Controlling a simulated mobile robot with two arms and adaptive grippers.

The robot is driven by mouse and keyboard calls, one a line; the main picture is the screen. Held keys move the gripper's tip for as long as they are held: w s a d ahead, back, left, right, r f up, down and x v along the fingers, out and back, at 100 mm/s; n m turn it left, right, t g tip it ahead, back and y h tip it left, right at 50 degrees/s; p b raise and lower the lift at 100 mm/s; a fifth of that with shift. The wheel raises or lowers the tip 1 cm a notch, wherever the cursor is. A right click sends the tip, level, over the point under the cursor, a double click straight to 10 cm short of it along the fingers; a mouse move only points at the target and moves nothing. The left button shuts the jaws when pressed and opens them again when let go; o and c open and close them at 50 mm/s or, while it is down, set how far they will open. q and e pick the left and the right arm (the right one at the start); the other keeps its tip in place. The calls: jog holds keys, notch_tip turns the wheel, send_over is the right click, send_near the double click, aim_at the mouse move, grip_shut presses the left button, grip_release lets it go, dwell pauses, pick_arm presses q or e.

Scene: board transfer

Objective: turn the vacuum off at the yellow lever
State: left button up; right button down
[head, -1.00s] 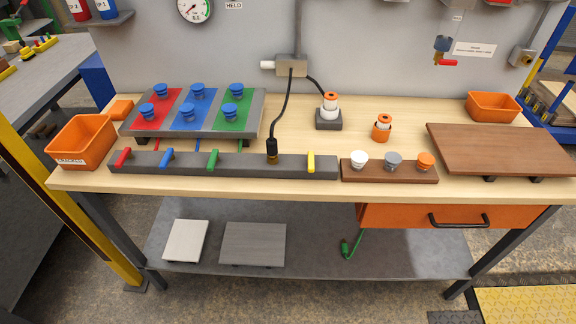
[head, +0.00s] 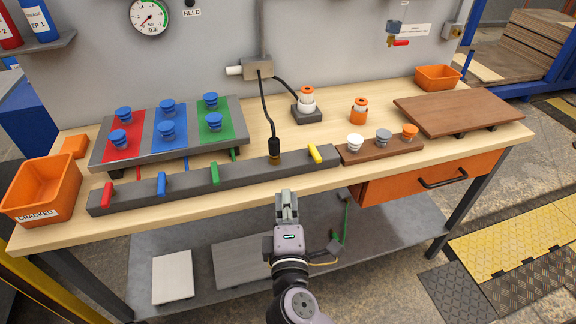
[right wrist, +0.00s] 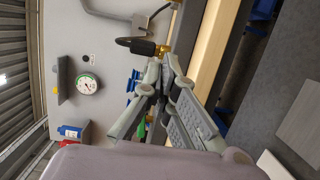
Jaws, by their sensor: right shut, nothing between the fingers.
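The yellow lever (head: 315,153) sits at the right end of the dark manifold bar (head: 245,167) along the table's front edge. My right gripper (head: 287,203) is in front of the table edge, below and to the left of the yellow lever, apart from it. Its fingers are shut and empty. In the right wrist view the closed fingertips (right wrist: 168,65) show near a brass fitting (right wrist: 163,50) with a black plug. I cannot make out the yellow lever in that view. My left gripper is not in view.
Red (head: 107,195), blue (head: 161,184) and green (head: 215,174) levers share the bar. A black hose (head: 268,115) rises from its brass fitting left of the yellow lever. A brown rack (head: 378,152) with three cups stands close on the right. A pressure gauge (head: 149,15) hangs behind.

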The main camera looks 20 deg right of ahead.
aim_at(315, 153)
jog(key=shift+d+r, duration=0.15)
jog(key=shift+r, duration=0.15)
jog(key=p+x, duration=0.2)
jog(key=x, duration=0.8)
jog(key=shift+w+d+r, duration=0.15)
jog(key=shift+w+r, duration=0.05)
jog(key=shift+s+d+f+p, duration=0.1)
jog(key=shift+d+p, duration=0.4)
jog(key=shift+d, duration=0.7)
jog(key=shift+s+d, duration=0.1)
jog(key=shift+d, duration=0.5)
